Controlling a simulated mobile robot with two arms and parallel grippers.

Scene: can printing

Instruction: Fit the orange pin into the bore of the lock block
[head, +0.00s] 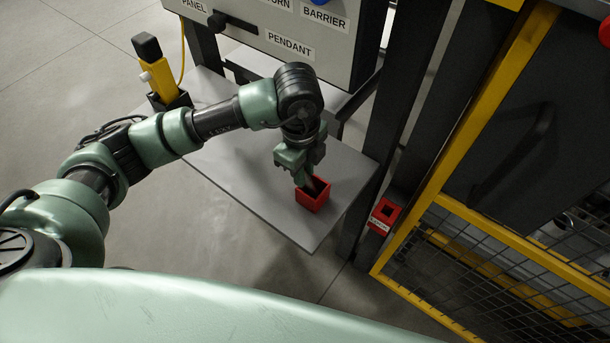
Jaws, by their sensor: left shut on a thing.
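My left gripper (309,180) points down into the open red box (313,203) on the grey shelf. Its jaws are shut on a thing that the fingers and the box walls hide. No orange pin shows in the open; the held thing is most likely the pin, but I cannot see its colour. The lock block (383,216) is a small red block on the dark post right of the shelf, with a dark square bore in its upper face and a small white label. The gripper is apart from it, to its left. My right gripper is not in view.
The grey shelf (235,165) is mostly clear. A yellow pendant (158,75) stands in a dark holder at its far left. A labelled panel (290,35) rises behind. A yellow-framed mesh gate (478,215) stands right of the lock block.

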